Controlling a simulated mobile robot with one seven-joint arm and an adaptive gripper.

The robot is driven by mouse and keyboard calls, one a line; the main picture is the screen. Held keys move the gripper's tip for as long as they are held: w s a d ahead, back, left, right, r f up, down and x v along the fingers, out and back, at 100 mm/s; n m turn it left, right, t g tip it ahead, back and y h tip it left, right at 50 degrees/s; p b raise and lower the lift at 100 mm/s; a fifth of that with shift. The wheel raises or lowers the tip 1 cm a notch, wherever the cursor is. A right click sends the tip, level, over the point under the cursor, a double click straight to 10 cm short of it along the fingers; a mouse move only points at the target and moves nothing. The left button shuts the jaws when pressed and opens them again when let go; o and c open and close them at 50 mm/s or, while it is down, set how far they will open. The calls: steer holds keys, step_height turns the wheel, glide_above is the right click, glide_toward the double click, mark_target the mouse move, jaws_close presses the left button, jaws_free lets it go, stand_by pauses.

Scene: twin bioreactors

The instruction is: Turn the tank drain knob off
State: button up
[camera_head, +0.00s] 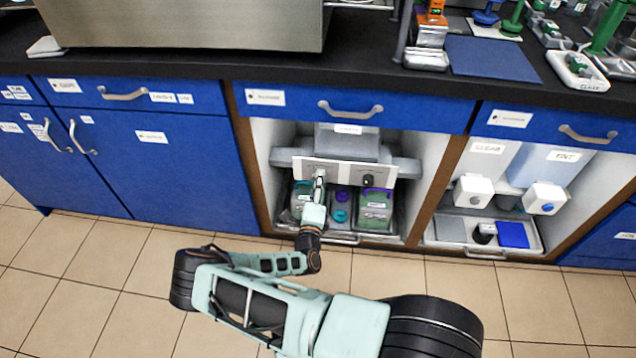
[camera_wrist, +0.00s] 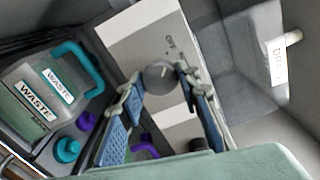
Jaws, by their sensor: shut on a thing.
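A round grey knob (camera_wrist: 159,72) sits on a white panel (camera_wrist: 140,40) inside the open cabinet bay. "OFF" is printed on the panel near it. The same white panel (camera_head: 345,173) shows in the head view under the middle drawer. My gripper (camera_wrist: 158,80) reaches in to the panel's left part, its two blue-padded fingers on either side of the knob and shut on it. In the head view my gripper (camera_head: 319,180) hides most of this knob. A second, dark knob (camera_head: 368,180) is on the panel's right part, apart from my gripper.
Brown bay walls (camera_head: 250,160) and the drawer above bound the space.

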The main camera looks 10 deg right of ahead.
steer(key=shift+d, duration=0.1)
stand_by(0.3)
steer(key=o, duration=1.2)
steer(key=shift+c, duration=0.2)
steer(key=o, duration=0.5)
step_height(320, 180, up, 10)
steer(key=shift+f, duration=0.25)
steer(key=shift+r, duration=0.45)
steer(key=shift+c, duration=0.6)
steer(key=shift+r, duration=0.1)
steer(key=c, duration=0.4)
steer(key=shift+f, duration=0.2)
